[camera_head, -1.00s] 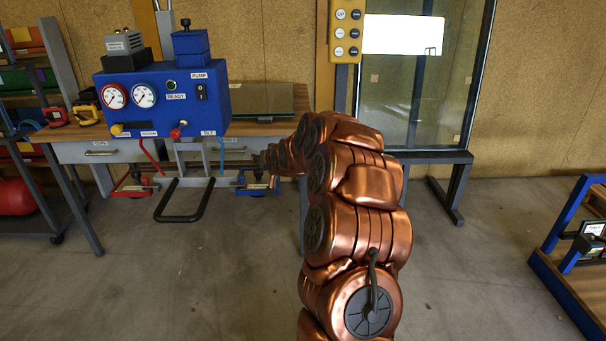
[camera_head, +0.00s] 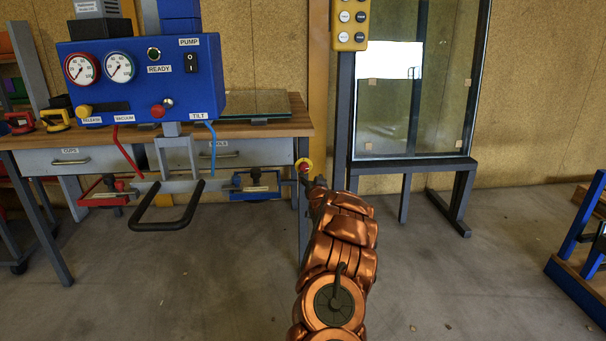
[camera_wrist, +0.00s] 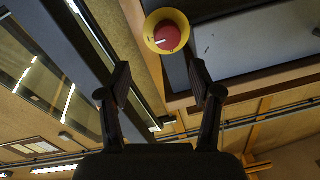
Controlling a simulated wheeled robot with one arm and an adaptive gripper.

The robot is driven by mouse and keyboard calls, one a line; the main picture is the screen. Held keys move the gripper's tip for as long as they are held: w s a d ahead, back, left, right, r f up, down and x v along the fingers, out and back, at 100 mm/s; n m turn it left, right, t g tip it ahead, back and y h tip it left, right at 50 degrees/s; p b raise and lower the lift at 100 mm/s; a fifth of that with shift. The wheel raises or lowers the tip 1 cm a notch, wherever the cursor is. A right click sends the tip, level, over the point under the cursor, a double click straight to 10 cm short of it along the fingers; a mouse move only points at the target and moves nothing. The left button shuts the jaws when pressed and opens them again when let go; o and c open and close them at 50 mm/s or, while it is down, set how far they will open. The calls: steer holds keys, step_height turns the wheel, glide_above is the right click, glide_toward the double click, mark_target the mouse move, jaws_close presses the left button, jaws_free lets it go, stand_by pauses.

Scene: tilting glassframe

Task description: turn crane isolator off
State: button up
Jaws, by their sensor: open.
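The crane isolator (camera_head: 304,166) is a round red knob on a yellow disc. In the head view it shows at the right end of the workbench, just beyond the far end of my arm. In the wrist view the isolator (camera_wrist: 167,36) is near the top, with a short white mark on the red knob. My gripper (camera_wrist: 158,78) is open and empty. Its two dark fingers point toward the isolator, which lies ahead between their lines and apart from them. In the head view the fingers are too small to make out clearly.
A black handle bar (camera_head: 165,224) juts out in front. A glass pane in a dark frame (camera_head: 410,164) stands right of the isolator. A yellow button pendant (camera_head: 350,42) hangs above. Floor is free at front left.

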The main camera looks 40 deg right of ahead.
mark_target(305, 168)
steer(key=w, duration=0.1)
steer(key=w+d, duration=0.1)
steer(key=w, duration=0.1)
steer(key=shift+w+f+b, duration=0.1)
steer(key=shift+w+b, duration=0.05)
steer(key=shift+b, duration=0.25)
steer(key=shift+x, duration=1.2)
steer(key=shift+w+d+b, duration=0.2)
steer(key=shift+b, duration=0.1)
steer(key=shift+w+d, duration=0.25)
steer(key=shift+w, duration=0.25)
